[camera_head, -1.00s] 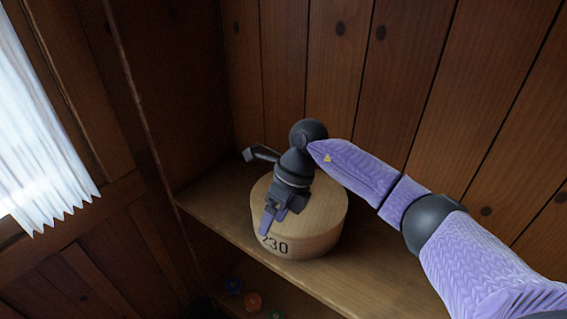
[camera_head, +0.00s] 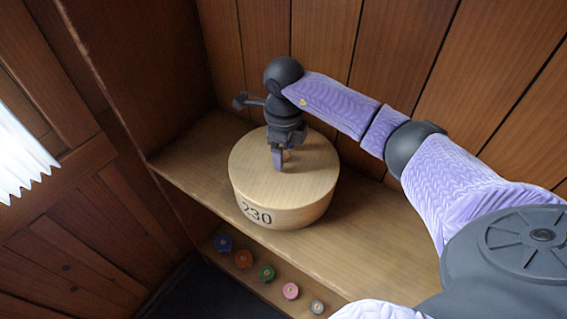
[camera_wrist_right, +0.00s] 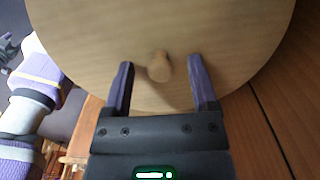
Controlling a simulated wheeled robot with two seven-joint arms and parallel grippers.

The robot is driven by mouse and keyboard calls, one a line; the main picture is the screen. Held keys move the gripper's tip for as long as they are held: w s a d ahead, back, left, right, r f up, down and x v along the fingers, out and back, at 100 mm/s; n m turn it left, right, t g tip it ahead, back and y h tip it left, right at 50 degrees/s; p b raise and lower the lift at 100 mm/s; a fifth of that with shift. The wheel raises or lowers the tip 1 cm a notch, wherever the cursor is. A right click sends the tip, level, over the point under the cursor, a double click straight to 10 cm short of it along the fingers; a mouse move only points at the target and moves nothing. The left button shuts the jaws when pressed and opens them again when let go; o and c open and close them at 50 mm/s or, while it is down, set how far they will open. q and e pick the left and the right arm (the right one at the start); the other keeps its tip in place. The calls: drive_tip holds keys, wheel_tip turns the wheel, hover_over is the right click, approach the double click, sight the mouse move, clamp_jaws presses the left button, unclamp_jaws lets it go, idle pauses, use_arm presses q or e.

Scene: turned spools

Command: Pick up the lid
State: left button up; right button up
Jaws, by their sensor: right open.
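A round wooden box (camera_head: 285,212) marked "230" stands on the shelf. Its flat top is the lid (camera_head: 255,165), in place on it; I cannot make out the seam. In the right wrist view the lid (camera_wrist_right: 85,40) fills the upper part, with a small wooden knob (camera_wrist_right: 159,67) on it. My right gripper (camera_head: 283,161) is over the lid. In the right wrist view, the right gripper (camera_wrist_right: 162,68) is open, one purple finger to each side of the knob, with gaps between. In the head view the knob is mostly hidden behind the fingers.
The wooden shelf (camera_head: 375,235) has plank walls close behind and at the left. Several coloured spools, including an orange one (camera_head: 243,259) and a green one (camera_head: 266,273), sit on a lower ledge. A white curtain (camera_head: 20,155) hangs at far left.

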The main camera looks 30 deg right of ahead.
clamp_jaws()
drive_tip(key=shift+r, duration=0.1)
idle(0.4)
wheel_tip(320, 180, up, 13)
drive_tip(key=p, duration=0.5)
